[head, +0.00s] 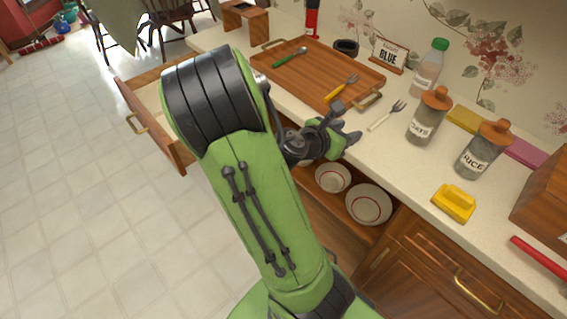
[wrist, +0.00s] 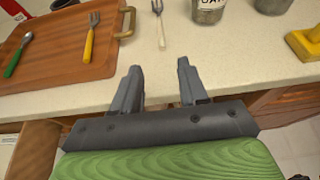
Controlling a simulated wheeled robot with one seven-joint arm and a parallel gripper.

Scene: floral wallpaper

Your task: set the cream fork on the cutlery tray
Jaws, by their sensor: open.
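The cream fork (head: 387,116) lies on the counter just right of the tray, tines pointing away. It also shows in the wrist view (wrist: 160,24), ahead of my fingertips and apart from them. The wooden cutlery tray (head: 296,74) lies on the counter with metal handles; its bare wood shows in the wrist view (wrist: 62,50). On it are a green-handled spoon (head: 290,58) and a yellow-handled fork (head: 342,88). My gripper (wrist: 157,80) is open and empty, near the counter's front edge and short of the cream fork.
Two labelled jars (head: 428,116) (head: 483,150) and a bottle (head: 430,66) stand right of the fork. A yellow butter-dish-like object (head: 454,203) sits near the front edge. A drawer (head: 150,110) stands open at left. Bowls (head: 368,204) sit on an open shelf below the counter.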

